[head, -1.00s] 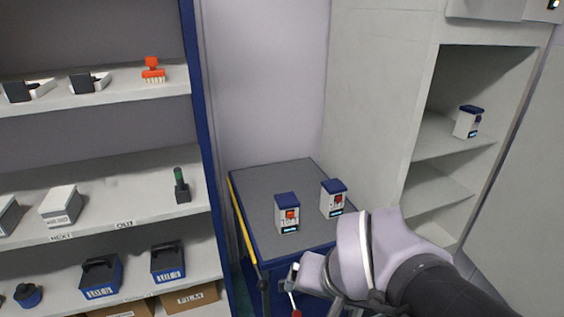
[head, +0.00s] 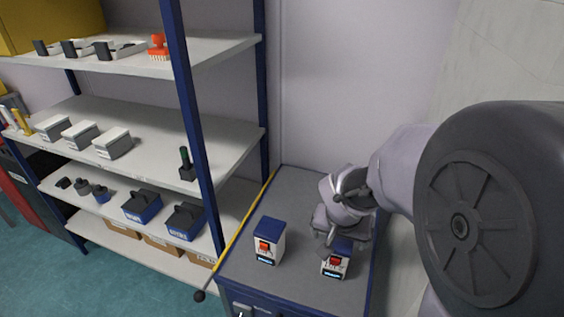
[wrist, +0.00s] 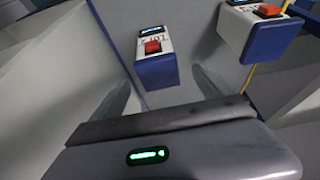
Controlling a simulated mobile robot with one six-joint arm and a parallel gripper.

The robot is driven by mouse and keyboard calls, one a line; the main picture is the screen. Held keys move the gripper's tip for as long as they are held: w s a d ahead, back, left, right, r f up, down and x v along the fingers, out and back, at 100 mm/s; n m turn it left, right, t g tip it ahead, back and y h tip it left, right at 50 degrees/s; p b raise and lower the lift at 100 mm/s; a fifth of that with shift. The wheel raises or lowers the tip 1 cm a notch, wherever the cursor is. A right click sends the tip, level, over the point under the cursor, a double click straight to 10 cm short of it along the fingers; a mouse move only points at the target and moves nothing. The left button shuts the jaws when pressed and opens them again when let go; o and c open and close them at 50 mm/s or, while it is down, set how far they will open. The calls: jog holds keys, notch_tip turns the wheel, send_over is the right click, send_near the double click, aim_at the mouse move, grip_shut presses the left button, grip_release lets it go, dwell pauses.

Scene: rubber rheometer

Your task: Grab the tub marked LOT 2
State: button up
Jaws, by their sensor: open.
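Two white tubs with dark blue lids and red marks stand upright on the grey cabinet top (head: 300,190). The left tub (head: 268,243) stands clear near the yellow-edged side. The right tub (head: 337,260) is partly hidden by my gripper (head: 340,238), which is above and behind it. In the wrist view, the right tub (wrist: 157,62) lies ahead between the open fingers of my gripper (wrist: 160,84), with nothing gripped. The left tub (wrist: 260,30) is off to the right there.
A shelf rack (head: 190,110) to the left holds grey boxes, blue bins (head: 142,206) and an orange-red brush-like item (head: 158,47). A wall stands behind the cabinet. The cabinet top behind the left tub is clear.

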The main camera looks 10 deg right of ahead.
aim_at(339, 243)
jog(key=b+x, duration=0.1)
jog(key=x, duration=0.3)
jog(key=shift+d+f, duration=0.1)
jog(key=b+x, duration=0.2)
jog(key=x, duration=0.2)
jog(key=shift+s+f+b, duration=0.1)
jog(key=shift+f+b, duration=0.25)
jog(key=shift+w+d+f, duration=0.15)
jog(key=shift+w+f, duration=0.05)
jog(key=shift+f, duration=0.05)
jog(key=shift+r, duration=0.2)
jog(key=shift+c, duration=0.2)
jog(key=c, duration=1.7)
